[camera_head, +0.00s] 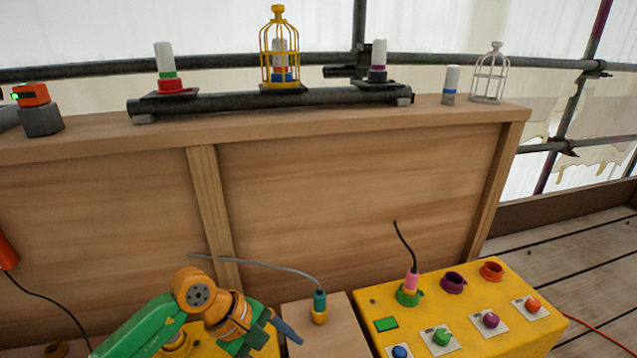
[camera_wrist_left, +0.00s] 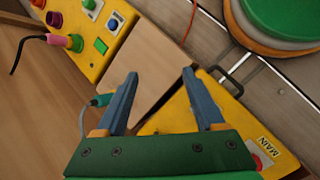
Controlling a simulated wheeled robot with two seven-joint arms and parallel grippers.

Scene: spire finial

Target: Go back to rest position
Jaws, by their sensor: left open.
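My left gripper (camera_head: 272,333) is low in the head view, with its green and orange arm coming in from the left. In the wrist view its two blue fingers (camera_wrist_left: 160,73) are apart with nothing between them. A teal plug (camera_head: 320,300) with a grey cable stands in a yellow socket on a wooden block (camera_head: 338,330), right of the gripper. In the wrist view the teal plug (camera_wrist_left: 102,99) is partly hidden by the left finger. A pink plug (camera_head: 412,282) with a black cable stands in a green socket on the yellow panel (camera_head: 375,300). My right gripper is not in view.
A wooden wall with a ledge (camera_head: 330,118) stands behind. The ledge holds several white-topped cylinders, a yellow cage (camera_head: 279,45) and a white cage (camera_head: 489,72). A yellow box marked MAIN (camera_wrist_left: 268,146) lies below the gripper. A green round object (camera_wrist_left: 285,18) is at upper right.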

